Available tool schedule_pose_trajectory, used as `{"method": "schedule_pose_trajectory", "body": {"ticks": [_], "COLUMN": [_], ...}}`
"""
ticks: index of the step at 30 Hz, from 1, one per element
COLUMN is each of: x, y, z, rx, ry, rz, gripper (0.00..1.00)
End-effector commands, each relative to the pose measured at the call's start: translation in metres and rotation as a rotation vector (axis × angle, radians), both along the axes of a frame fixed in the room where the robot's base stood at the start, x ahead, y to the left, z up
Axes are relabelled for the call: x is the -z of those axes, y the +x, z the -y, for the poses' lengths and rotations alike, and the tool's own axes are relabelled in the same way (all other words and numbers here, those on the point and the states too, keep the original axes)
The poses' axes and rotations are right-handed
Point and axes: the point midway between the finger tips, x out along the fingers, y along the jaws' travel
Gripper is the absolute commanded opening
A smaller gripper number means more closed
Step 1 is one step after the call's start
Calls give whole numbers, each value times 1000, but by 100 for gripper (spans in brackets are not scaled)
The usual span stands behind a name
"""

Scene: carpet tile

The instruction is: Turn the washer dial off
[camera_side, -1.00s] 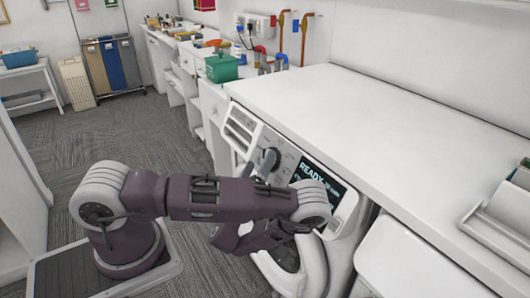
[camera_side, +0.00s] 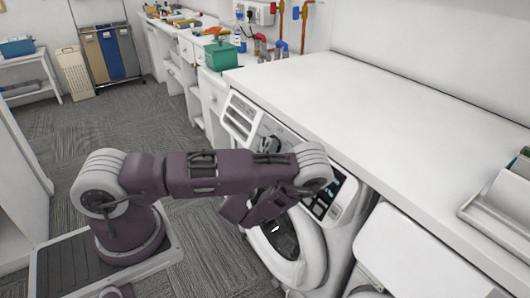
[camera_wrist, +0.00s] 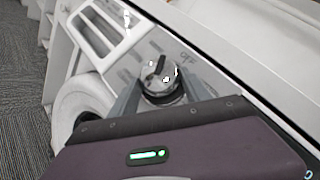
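The washer's round dial (camera_wrist: 158,72) is dark and shiny with bright glints. It sits on the pale control panel, with the letters OFF printed to its upper right. My gripper (camera_wrist: 161,88) has its two grey fingers apart, one on each side of the dial. I cannot tell whether they touch it. The washer (camera_side: 312,255) stands under the white counter in the side view, its round door below the panel. There my arm crosses in front of the panel and hides part of the display. The dial (camera_side: 273,146) shows just above my arm.
The white countertop (camera_side: 390,110) runs just behind and above the panel. A slotted drawer front (camera_wrist: 100,28) lies left of the dial. A second white appliance (camera_side: 400,255) stands to the right. Carpet floor (camera_side: 200,240) is open on the left.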

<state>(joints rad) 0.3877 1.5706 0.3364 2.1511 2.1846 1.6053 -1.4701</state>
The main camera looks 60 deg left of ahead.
Motion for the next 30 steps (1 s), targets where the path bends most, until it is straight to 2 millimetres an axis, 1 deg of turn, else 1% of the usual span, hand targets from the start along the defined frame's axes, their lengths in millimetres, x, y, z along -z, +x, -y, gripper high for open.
{"method": "schedule_pose_trajectory", "body": {"ticks": [1, 3, 4, 9, 14, 30], "x": [0, 0, 0, 0, 2, 6], "y": [0, 0, 0, 0, -1, -3], "z": [0, 0, 0, 0, -1, -6], "rx": [0, 1, 1, 8, 36, 193], "ry": [0, 0, 0, 14, 71, 379], "rz": [0, 1, 1, 1, 0, 0], "gripper": [32, 18, 15, 15, 15, 15]}}
